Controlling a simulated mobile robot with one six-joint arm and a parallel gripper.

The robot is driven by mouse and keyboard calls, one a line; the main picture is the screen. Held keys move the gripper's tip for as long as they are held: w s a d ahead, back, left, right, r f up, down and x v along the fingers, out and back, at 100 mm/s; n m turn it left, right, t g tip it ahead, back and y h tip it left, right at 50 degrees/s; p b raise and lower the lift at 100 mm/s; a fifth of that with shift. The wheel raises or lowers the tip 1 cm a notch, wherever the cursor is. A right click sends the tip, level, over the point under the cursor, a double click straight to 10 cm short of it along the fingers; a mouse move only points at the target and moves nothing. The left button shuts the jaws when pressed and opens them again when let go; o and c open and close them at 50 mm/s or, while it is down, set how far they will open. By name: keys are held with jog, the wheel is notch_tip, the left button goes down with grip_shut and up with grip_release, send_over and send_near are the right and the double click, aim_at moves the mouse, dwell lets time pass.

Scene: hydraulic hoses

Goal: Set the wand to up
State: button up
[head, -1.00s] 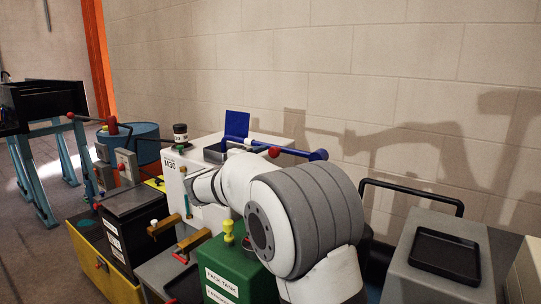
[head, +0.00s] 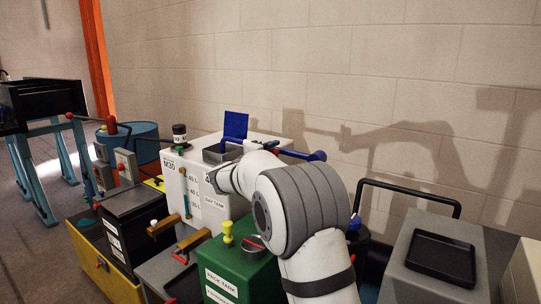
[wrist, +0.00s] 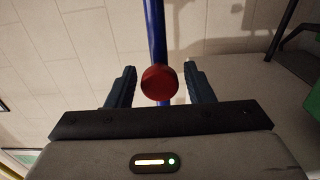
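The wand appears to be the blue rod (head: 300,155) with a red ball knob, lying nearly level above the white day tank. Its thick blue end is at the right; the knob end is at my gripper (head: 262,144). In the wrist view the red knob (wrist: 160,83) sits between the two dark fingers of my gripper, with the blue rod (wrist: 154,30) running away beyond it. The fingers are open, with a gap on both sides of the knob. My wrist hides part of the rod in the head view.
The white day tank (head: 205,200) has an upright blue flap (head: 235,125) and a black-capped filler (head: 179,135). The green pack tank (head: 245,270) with a yellow fitting (head: 228,233) stands in front. A grey box with a black tray (head: 441,257) is at right, near a black rail (head: 410,190).

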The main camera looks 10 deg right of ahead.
grip_shut()
jog(key=shift+a+f, duration=0.1)
jog(key=shift+b, duration=0.35)
jog(key=r+m+b, duration=0.1)
jog(key=b, duration=0.1)
jog(key=r+m+b, duration=0.1)
jog(key=b, duration=0.2)
jog(key=shift+s+d+r+m, duration=0.15)
jog(key=shift+d+r+m, duration=0.05)
jog(key=shift+r+m, duration=0.1)
jog(key=s+d+r+m+b, duration=0.3)
jog(key=r+m+b, duration=0.4)
jog(key=r+b, duration=0.1)
jog(key=shift+m+b, duration=0.3)
jog(key=shift+b, duration=0.5)
jog(key=shift+d, duration=0.1)
